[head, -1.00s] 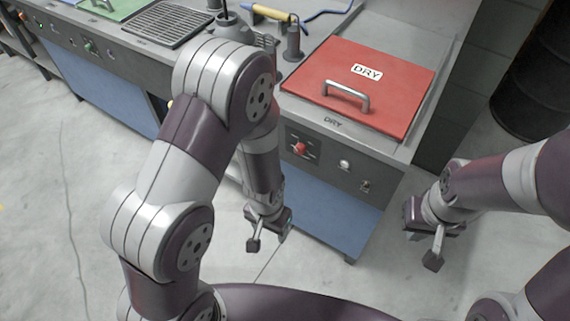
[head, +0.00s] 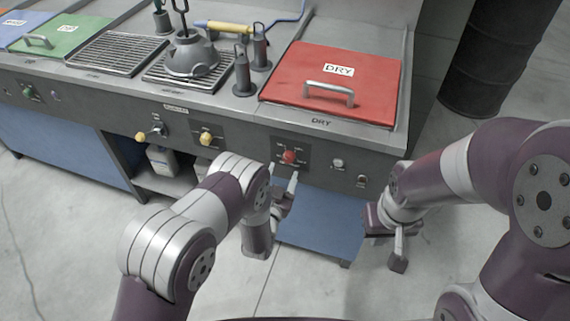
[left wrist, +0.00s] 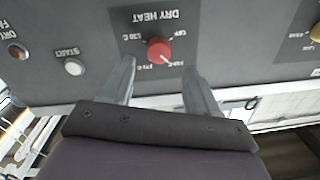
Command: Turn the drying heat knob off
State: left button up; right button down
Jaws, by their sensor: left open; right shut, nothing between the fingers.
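The red drying heat knob (head: 289,157) sits on the dark front panel below the red DRY lid. In the left wrist view the red knob (left wrist: 160,50) shows upside down beside the "DRY HEAT" label, with small markings around it. My left gripper (head: 283,178) is open just in front of and below the knob. In the left wrist view its two fingers (left wrist: 160,75) point at the panel, one on each side of the knob's line, apparently not touching it. My right gripper (head: 396,250) is off to the right, away from the panel, empty.
The red DRY lid (head: 335,83) with a metal handle is closed above the panel. A white start button (left wrist: 75,67) is beside the knob. Yellow knobs (head: 206,138) are farther left. A blue cabinet front (head: 320,225) is below the panel.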

aim_at(286, 159)
pick_arm(q)
jog(key=x, duration=0.4)
jog(key=shift+w+d, duration=0.15)
jog(key=shift+w, duration=0.15)
jog(key=c, duration=1)
jog(key=shift+c, duration=0.2)
jog(key=shift+n, duration=0.3)
jog(key=n+b, duration=0.1)
jog(key=n, duration=0.2)
jog(key=n+b, duration=0.1)
jog(key=n, duration=0.3)
jog(key=shift+n, duration=0.4)
jog(key=n, duration=0.3)
jog(key=shift+g+b, duration=0.4)
jog(key=shift+f+n+b, duration=0.1)
jog(key=shift+n+b, duration=0.25)
jog(key=shift+n, duration=1.55)
jog(key=shift+a, duration=0.2)
